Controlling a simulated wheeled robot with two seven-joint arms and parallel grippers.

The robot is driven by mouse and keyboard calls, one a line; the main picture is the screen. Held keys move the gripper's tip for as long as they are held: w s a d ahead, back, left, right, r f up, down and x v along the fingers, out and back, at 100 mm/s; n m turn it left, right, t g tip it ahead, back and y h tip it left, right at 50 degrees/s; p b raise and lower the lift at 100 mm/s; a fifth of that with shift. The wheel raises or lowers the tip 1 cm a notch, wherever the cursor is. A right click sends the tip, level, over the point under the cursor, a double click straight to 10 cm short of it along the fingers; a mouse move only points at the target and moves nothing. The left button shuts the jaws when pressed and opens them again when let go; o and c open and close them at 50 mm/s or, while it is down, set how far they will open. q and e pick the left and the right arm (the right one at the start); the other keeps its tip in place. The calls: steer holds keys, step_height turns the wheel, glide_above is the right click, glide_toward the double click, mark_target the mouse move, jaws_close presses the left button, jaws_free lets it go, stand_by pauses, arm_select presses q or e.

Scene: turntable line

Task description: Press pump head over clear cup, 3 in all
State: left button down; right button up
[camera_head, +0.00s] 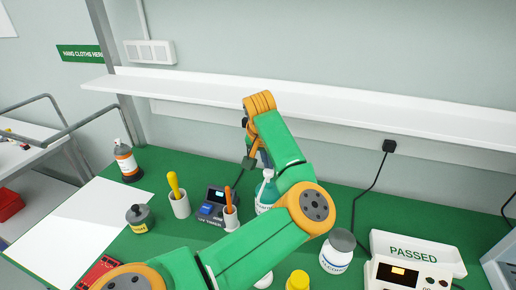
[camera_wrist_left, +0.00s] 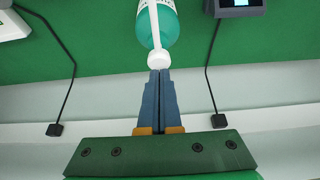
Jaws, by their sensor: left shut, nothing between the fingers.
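A teal pump bottle (camera_head: 265,195) with a white pump head stands on the green bench, partly behind my left arm. In the left wrist view the bottle (camera_wrist_left: 168,25) is at the top, and its white pump head (camera_wrist_left: 158,59) lies right at my fingertips. My left gripper (camera_wrist_left: 159,73) is shut and empty. In the head view it (camera_head: 252,160) is just above the bottle's top, partly hidden by the arm. I cannot tell whether the fingertips touch the pump head. I cannot make out a clear cup in either view. My right gripper is not in view.
A white shelf (camera_head: 340,108) runs behind.

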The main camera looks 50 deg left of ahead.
arm_select(q)
steer(key=shift+f+b, duration=0.35)
steer(key=shift+f, duration=0.65)
step_height(320, 180, up, 3)
steer(key=p, duration=0.3)
steer(key=shift+f, duration=0.1)
steer(key=shift+f, duration=0.1)
